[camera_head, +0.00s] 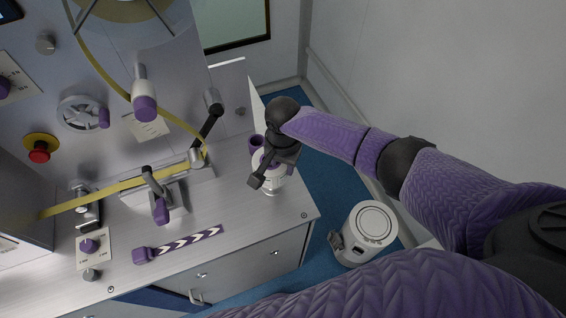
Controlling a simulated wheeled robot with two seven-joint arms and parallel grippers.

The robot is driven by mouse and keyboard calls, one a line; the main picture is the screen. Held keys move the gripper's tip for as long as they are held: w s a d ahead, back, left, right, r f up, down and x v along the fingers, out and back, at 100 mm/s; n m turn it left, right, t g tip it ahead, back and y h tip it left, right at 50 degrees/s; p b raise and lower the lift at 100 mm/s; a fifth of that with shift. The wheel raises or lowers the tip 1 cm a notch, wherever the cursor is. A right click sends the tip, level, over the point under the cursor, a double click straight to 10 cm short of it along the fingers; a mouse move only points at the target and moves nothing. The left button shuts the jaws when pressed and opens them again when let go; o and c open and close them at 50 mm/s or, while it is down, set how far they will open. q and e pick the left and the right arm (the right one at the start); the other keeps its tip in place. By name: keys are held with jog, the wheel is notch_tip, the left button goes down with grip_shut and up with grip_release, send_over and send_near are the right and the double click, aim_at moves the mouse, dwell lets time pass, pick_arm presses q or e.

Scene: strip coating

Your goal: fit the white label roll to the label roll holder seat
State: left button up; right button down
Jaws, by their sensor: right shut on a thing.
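My right gripper (266,168) reaches in from the right over the right end of the bench and is shut on the white label roll (278,181). A pale, narrow stand-like shape (271,190) shows directly below the roll. It may be the holder seat, but I cannot tell whether the roll touches it or is held above it. My left gripper is not in view.
A yellow strip (110,190) runs through the machine. A purple-handled striped tool (185,243) lies on the bench (235,235). A white canister (364,234) stands on the blue floor, right of the bench.

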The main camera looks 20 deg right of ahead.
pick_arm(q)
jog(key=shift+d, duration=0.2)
pick_arm(e)
jog(key=shift+c, duration=1.4)
grip_release()
jog(key=shift+s, duration=0.1)
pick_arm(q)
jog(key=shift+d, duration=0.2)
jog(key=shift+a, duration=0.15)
pick_arm(e)
notch_tip(320, 180, up, 9)
jog(key=p, duration=0.3)
jog(key=shift+r+p, duration=0.1)
jog(key=shift+p, duration=0.25)
jog(key=shift+r, duration=0.3)
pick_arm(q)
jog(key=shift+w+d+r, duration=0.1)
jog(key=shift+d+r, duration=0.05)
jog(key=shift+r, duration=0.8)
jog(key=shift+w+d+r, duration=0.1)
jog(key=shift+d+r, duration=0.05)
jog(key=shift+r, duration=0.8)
